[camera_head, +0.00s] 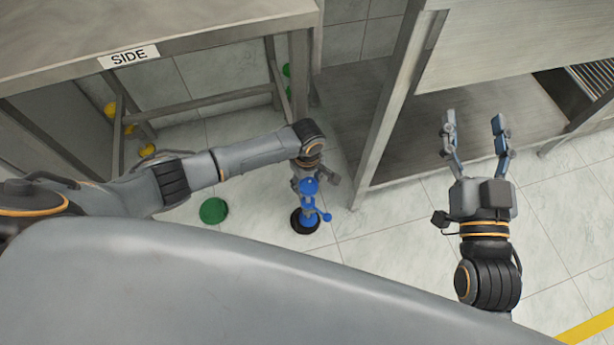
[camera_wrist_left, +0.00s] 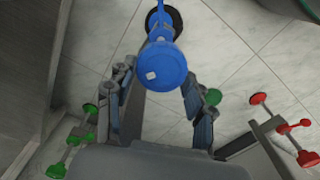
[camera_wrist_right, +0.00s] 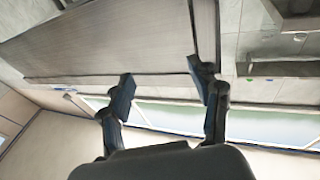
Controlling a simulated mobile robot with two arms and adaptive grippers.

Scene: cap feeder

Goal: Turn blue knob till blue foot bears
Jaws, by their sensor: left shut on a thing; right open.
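The blue knob (camera_head: 308,187) is a round blue piece on an upright blue stem, below my left wrist. In the left wrist view the blue knob (camera_wrist_left: 160,72) has a small white mark on its face and sits between the fingertips. My left gripper (camera_wrist_left: 157,75) is shut on it. The blue foot (camera_head: 305,222) is a dark round pad under the stem, at the floor; I cannot tell whether it bears. It also shows in the left wrist view (camera_wrist_left: 174,18). My right gripper (camera_head: 474,122) is open and empty, beside the right-hand metal frame.
A grey table (camera_head: 200,25) labelled SIDE stands at upper left, with yellow knobs (camera_head: 147,150) and green ones (camera_head: 287,70) beneath. A green disc (camera_head: 213,210) lies on the floor left of the blue foot. A metal leg (camera_head: 385,130) stands to the right. Tiled floor is clear in front.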

